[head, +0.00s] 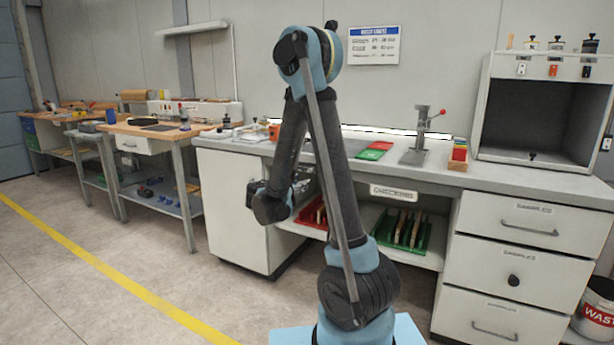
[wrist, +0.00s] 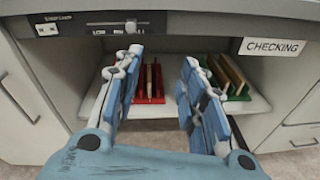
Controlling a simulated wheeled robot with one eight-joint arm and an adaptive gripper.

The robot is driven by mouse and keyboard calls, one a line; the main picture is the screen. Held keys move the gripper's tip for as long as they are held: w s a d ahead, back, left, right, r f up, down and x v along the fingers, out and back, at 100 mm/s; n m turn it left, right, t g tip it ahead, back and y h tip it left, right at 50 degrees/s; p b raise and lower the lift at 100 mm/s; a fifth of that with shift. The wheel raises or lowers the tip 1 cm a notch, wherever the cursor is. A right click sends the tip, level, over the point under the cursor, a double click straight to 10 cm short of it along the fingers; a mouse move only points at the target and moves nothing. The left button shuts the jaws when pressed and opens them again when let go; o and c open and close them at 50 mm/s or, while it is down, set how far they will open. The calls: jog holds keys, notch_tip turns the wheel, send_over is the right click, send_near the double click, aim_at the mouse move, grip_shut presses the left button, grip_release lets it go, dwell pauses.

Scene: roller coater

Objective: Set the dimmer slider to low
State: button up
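In the wrist view a dark dimmer panel (wrist: 75,26) is set in the front edge of the bench, with lettering that seems to read LOW at the left of its slot. A small light slider knob (wrist: 130,26) sits toward the right part of the panel. My gripper (wrist: 161,58) is open and empty, its two blue fingers pointing at the bench front. The left fingertip is just below the knob in the picture; I cannot tell whether it touches. In the head view my arm hides the panel and most of the gripper.
Below the panel is an open shelf with a red rack (wrist: 150,92) and a green rack (wrist: 236,90). A CHECKING label (wrist: 273,47) is at the right. The bench (head: 470,170) carries a lever press (head: 420,140) and a grey booth (head: 540,110). Drawers (head: 530,230) stand below right.

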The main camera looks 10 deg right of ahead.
jog(key=w+a+f+n+t, duration=0.1)
jog(key=w+a+n+t, duration=0.1)
jog(key=a+n, duration=0.15)
jog(key=x, duration=1.6)
jog(key=shift+w, duration=0.5)
